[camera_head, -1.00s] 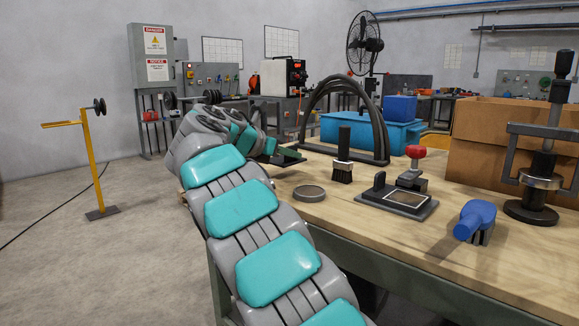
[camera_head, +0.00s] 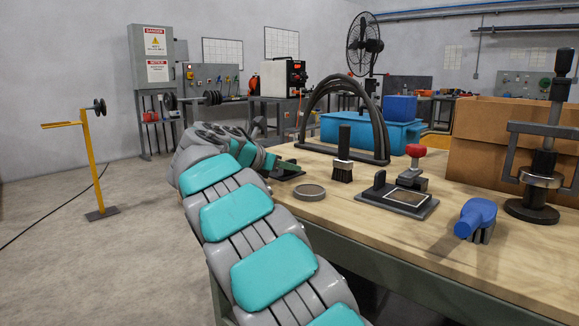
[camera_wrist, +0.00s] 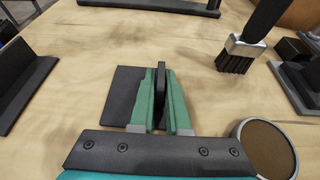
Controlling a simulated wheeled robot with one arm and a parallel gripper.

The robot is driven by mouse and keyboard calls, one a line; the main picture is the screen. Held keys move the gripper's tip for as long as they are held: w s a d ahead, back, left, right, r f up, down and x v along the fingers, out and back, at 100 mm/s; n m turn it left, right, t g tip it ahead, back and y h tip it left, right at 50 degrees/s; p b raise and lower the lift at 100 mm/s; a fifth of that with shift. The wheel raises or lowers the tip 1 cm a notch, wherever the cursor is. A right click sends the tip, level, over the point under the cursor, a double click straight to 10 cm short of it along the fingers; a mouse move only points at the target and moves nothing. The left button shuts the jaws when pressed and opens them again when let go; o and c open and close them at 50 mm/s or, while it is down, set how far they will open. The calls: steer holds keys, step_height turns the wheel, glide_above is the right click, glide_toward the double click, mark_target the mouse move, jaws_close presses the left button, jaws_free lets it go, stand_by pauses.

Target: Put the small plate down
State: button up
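The small plate (camera_wrist: 122,95) is dark and flat, with an upright dark fin (camera_wrist: 161,80) on its right side in the wrist view. My gripper (camera_wrist: 163,98) has green fingers, one on each side of the fin, and appears shut on it. In the head view my gripper (camera_head: 268,163) is at the table's far left part, with the plate (camera_head: 290,172) low over the wood. The plate looks on or very near the tabletop; I cannot tell if it touches.
A round brown-topped disc (camera_wrist: 268,148) lies close on the right, with a brush (camera_wrist: 240,50) standing beyond it. A dark angled piece (camera_wrist: 20,85) is on the left. The hoop stand (camera_head: 345,152) is behind. Bare wood (camera_wrist: 95,45) surrounds the plate.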

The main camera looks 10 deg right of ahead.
steer(key=o, duration=0.4)
steer(key=shift+c, duration=0.2)
steer(key=shift+r, duration=0.1)
steer(key=shift+a+r, duration=0.15)
steer(key=v, duration=1.1)
steer(key=shift+s+a+p, duration=0.25)
steer(key=shift+s+p, duration=0.05)
